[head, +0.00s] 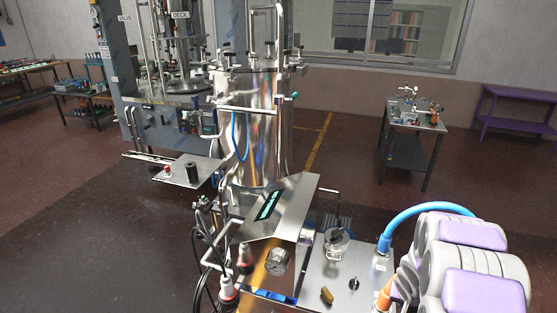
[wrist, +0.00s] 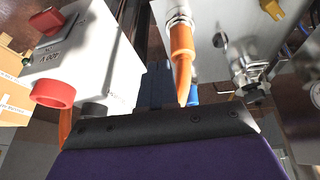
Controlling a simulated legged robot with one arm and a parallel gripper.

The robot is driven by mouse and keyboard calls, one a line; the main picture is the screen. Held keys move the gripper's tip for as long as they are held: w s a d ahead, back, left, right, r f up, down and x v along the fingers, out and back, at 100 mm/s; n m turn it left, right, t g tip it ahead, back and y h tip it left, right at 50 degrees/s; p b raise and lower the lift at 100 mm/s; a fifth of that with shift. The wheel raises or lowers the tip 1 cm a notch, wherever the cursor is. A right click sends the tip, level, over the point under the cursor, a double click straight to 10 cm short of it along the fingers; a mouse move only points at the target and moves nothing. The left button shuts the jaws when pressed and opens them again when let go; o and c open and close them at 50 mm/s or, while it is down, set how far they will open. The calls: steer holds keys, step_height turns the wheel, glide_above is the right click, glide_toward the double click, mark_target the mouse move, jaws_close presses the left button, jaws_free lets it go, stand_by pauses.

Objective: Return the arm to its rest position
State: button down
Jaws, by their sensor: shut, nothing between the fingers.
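My arm, grey and purple, shows folded at the lower right of the head view, close to the steel machine's front deck. My gripper (wrist: 160,125) fills the bottom of the wrist view as a purple jaw with a black front edge. It is shut, with nothing seen held in it. An orange connector with its hose (wrist: 181,50) rises just beyond the black edge; I cannot tell whether they touch. The gripper's tip cannot be made out in the head view.
The steel machine with its tall tank (head: 262,130) stands ahead. A blue hose (head: 425,208) arches from its deck beside my arm. A white box with a red connector (wrist: 52,92) is at left in the wrist view. A small side table (head: 410,125) stands behind; open floor lies left.

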steer(key=s+a+r+n+g, duration=0.1)
steer(key=s+a+r, duration=0.3)
steer(key=s+r, duration=0.3)
steer(key=s+a+r+g, duration=0.2)
steer(key=s+a+r, duration=0.3)
steer(key=r, duration=0.4)
steer(key=s+a+r+n+g+y, duration=0.1)
steer(key=s+a+r, duration=0.2)
steer(key=s+a, duration=0.4)
steer(key=s+a+r+n+g+y, duration=0.1)
steer(key=s+a+r, duration=0.3)
steer(key=s, duration=1.1)
steer(key=a+n, duration=0.1)
steer(key=a, duration=0.2)
steer(key=shift+a+n+g+y, duration=0.15)
steer(key=shift+n+g+y, duration=0.15)
